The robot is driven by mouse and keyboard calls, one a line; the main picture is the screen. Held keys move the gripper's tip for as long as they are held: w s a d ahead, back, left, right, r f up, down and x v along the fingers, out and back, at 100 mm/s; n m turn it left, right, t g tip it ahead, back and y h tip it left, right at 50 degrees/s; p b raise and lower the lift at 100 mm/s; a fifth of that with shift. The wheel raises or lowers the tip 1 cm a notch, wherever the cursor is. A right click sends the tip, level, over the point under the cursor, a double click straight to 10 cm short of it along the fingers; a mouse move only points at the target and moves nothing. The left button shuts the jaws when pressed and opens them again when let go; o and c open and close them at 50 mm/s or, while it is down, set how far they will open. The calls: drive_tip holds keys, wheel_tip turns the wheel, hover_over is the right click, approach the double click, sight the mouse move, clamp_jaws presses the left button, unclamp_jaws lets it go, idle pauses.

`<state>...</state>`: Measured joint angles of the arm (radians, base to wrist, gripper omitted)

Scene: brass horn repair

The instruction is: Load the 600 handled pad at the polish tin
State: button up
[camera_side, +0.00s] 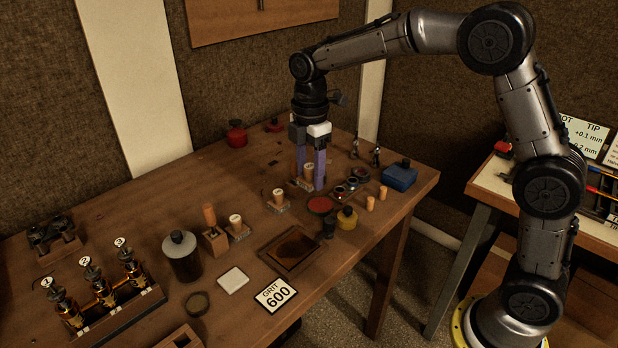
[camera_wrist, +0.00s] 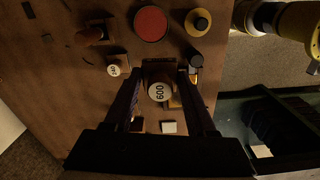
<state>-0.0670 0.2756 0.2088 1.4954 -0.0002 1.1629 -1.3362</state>
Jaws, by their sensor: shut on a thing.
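My gripper (camera_side: 311,184) points straight down over the back right part of the bench. Its fingers are shut on the 600 handled pad (camera_wrist: 159,91), whose pale round top marked 600 shows between them in the wrist view. In the side view the pad's handle (camera_side: 309,170) is partly hidden by the fingers. I cannot tell whether its base touches the bench. A round red-faced tin (camera_side: 320,205), likely the polish tin, lies just in front of my gripper. It also shows as a red disc in the wrist view (camera_wrist: 150,23).
Other handled pads stand to the left, one nearby (camera_side: 279,196) and one farther (camera_side: 236,224). A yellow tin with a dark knob (camera_side: 347,218), a blue box (camera_side: 399,176) and small cups crowd the right. A dark tray (camera_side: 290,250) and GRIT 600 card (camera_side: 276,295) lie in front.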

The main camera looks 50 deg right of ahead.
drive_tip(key=m, duration=0.1)
approach(321, 204)
drive_tip(key=shift+f, duration=2.85)
drive_tip(key=shift+f, duration=0.6)
drive_tip(key=shift+r, duration=3.6)
